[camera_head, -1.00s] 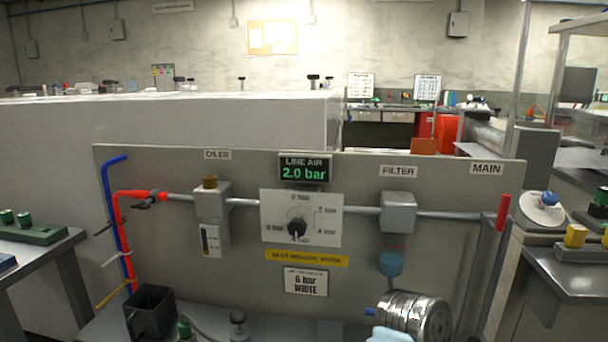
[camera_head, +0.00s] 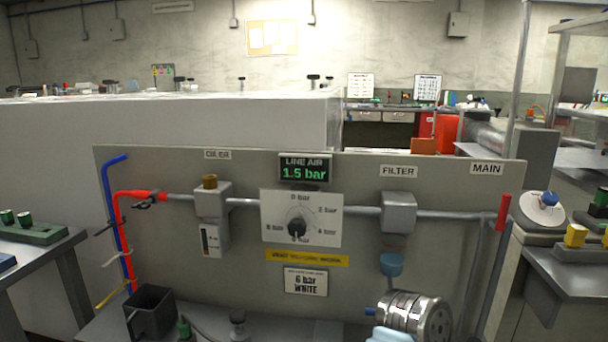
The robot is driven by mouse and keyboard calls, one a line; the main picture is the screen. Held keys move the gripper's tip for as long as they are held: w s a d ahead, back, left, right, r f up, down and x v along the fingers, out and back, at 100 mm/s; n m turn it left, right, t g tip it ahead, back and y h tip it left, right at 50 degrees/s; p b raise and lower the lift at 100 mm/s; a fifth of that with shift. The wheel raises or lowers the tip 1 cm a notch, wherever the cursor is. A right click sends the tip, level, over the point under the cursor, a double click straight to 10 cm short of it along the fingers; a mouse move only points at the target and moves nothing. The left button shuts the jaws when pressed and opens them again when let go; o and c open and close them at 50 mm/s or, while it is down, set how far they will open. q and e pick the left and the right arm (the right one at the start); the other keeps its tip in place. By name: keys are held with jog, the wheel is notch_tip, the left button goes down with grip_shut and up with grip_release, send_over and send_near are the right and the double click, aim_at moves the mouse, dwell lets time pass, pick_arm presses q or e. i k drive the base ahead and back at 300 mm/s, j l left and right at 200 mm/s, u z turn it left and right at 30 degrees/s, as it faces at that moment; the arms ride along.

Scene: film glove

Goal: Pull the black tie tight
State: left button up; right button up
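A thin black tie (camera_head: 104,229) sits by the blue hose (camera_head: 108,190) and the red hose (camera_head: 122,235) at the left end of the grey panel. Its tail sticks out to the left. It is too small to tell how closely it grips the hoses. A white tie (camera_head: 112,258) and a yellow tie (camera_head: 110,294) show lower on the hoses. Neither of my grippers is in view.
The panel (camera_head: 400,270) carries a display (camera_head: 305,170) reading 1.5 bar, a dial (camera_head: 298,228) and a pipe with oiler and filter. A black bin (camera_head: 150,312) stands below the hoses. A metal cylinder (camera_head: 412,315) and a light blue item (camera_head: 388,335) are at the bottom right.

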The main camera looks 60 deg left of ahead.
aim_at(106, 228)
jog(key=u, duration=3.1)
